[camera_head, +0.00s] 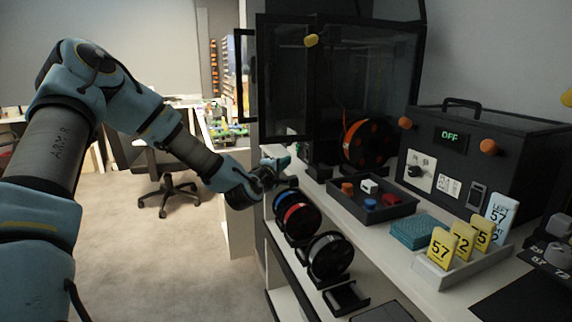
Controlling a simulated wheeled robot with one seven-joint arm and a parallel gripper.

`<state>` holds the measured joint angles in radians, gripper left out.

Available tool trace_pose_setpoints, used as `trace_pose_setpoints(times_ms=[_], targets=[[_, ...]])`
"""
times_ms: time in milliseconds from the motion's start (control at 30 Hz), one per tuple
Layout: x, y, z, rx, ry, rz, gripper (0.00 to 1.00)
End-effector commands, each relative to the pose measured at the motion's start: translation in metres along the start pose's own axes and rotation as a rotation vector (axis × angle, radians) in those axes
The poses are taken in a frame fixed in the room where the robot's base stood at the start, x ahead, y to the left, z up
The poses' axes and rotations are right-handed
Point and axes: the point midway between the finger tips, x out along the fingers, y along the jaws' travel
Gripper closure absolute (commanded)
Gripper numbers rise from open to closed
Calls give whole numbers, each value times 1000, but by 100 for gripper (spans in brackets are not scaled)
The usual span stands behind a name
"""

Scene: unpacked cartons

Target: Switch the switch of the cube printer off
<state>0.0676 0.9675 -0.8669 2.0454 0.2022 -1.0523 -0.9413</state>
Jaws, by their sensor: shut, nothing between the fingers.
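A tall black cabinet (281,75) with clear panels and an orange-and-black spool (369,143) at its base stands at the back. Right of it, a black box (520,165) with a top handle carries a display (451,137) reading OFF in green. Its front has a white panel with a dark knob (414,171) and a small dark switch-like part (478,195). I cannot tell for certain which unit is the cube printer. My gripper (284,166) is shut and empty, at the bench's left edge, well left of the black box and apart from it.
On the bench (400,270) are a dark tray (350,207) with small coloured pieces, a teal stack (415,231) and a holder (440,279) with yellow number cards. Open floor (165,260) lies to the left.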

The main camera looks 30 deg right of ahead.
Motion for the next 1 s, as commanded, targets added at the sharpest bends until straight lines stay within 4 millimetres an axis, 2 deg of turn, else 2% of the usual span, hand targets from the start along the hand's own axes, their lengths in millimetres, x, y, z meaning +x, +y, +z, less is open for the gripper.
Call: trace_pose_setpoints(times_ms=[600,767,1000], targets=[[-86,-8,0,1,0,-1,100],[-94,-8,0,0,0,0,100],[-94,-8,1,0,-1,0,100]])
